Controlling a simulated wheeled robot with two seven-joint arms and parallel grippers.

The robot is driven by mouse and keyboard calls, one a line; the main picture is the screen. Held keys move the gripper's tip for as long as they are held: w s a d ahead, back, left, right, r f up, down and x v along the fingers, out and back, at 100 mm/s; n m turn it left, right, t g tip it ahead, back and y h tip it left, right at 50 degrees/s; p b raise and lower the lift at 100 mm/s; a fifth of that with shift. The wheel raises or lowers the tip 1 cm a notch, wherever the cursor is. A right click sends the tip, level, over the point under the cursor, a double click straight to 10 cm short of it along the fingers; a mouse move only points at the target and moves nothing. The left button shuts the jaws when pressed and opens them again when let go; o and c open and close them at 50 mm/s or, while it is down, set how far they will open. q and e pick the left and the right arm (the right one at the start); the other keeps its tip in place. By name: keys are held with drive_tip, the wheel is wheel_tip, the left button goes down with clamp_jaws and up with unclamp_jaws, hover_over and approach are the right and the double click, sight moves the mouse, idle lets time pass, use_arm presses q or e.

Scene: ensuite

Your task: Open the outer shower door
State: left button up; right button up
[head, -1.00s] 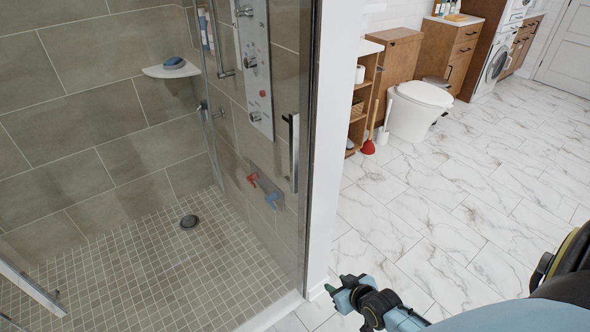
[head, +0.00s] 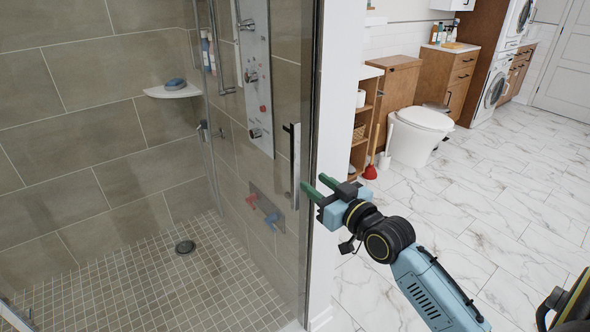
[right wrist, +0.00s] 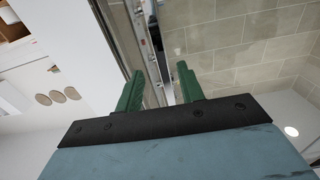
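The outer shower door is a clear glass panel (head: 277,212) with a vertical metal handle (head: 296,165) near its right edge. The door looks closed. My right gripper (head: 312,184) is at the lower end of the handle, just to its right. Its two green fingers are apart and point at the door. In the right wrist view, the open fingers (right wrist: 158,85) have a metal strip beyond the gap, and I cannot tell whether it is the handle. Contact with the handle cannot be made out. My left gripper is not in view.
A white wall end (head: 338,120) stands right of the door. Wooden shelves (head: 366,115), a red plunger (head: 370,172) and a toilet (head: 418,135) are behind my right arm. The marble floor (head: 500,215) on the right is clear. A pale bar (head: 12,316) shows at lower left.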

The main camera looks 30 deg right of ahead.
sight(297, 170)
drive_tip(key=w, duration=0.6)
drive_tip(key=w+b, duration=0.1)
drive_tip(key=w, duration=0.2)
drive_tip(key=shift+a, duration=0.4)
drive_tip(key=shift+s, duration=0.1)
clamp_jaws()
